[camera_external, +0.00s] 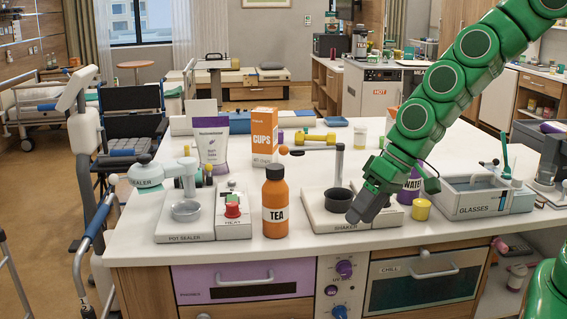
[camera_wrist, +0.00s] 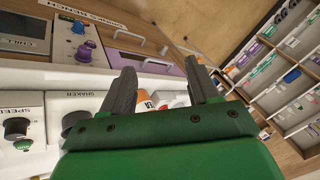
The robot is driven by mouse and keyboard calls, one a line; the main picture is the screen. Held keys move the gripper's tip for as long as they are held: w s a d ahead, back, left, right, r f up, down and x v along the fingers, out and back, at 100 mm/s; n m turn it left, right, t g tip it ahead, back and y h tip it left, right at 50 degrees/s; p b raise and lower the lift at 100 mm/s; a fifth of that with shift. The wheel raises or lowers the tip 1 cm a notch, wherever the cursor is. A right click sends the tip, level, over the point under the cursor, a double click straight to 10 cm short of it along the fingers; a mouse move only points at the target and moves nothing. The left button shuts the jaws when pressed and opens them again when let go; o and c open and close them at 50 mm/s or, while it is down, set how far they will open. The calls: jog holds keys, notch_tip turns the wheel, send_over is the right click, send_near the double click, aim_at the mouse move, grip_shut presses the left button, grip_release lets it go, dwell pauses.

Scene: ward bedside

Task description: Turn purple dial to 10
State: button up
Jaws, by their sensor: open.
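The purple dial (camera_external: 344,269) sits on the pale front panel below the counter edge, between the purple drawer and the chill drawer. It also shows in the wrist view (camera_wrist: 85,52) at upper left, outside my fingers. Its scale and pointer are too small to read. A smaller purple button (camera_external: 331,290) and a blue-purple dial (camera_external: 340,312) sit below it. My green gripper (camera_external: 352,213) is above the counter's front edge by the shaker, higher than the dial and apart from it. In the wrist view my gripper (camera_wrist: 160,82) has two grey fingers spread, with nothing held.
The shaker unit (camera_external: 320,222) is close beside my gripper. An orange tea bottle (camera_external: 275,205) stands to its left and a yellow cup (camera_external: 421,209) to its right. Handles stick out from the purple drawer (camera_external: 210,278) and chill drawer (camera_external: 390,291). The floor in front is hidden.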

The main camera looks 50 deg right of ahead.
jog(key=w+a+f+m+t+h, duration=0.1)
jog(key=w+a+f+m+t, duration=0.15)
jog(key=w+a+f, duration=0.55)
jog(key=m+t+h, duration=0.3)
jog(key=t+h, duration=0.3)
jog(key=h, duration=1)
send_near(347, 273)
jog(key=w, duration=0.1)
jog(key=shift+n, duration=0.25)
jog(key=shift+x, duration=4.3)
jog(key=shift+s+d, duration=0.2)
jog(key=shift+c, duration=0.2)
jog(key=c, duration=1)
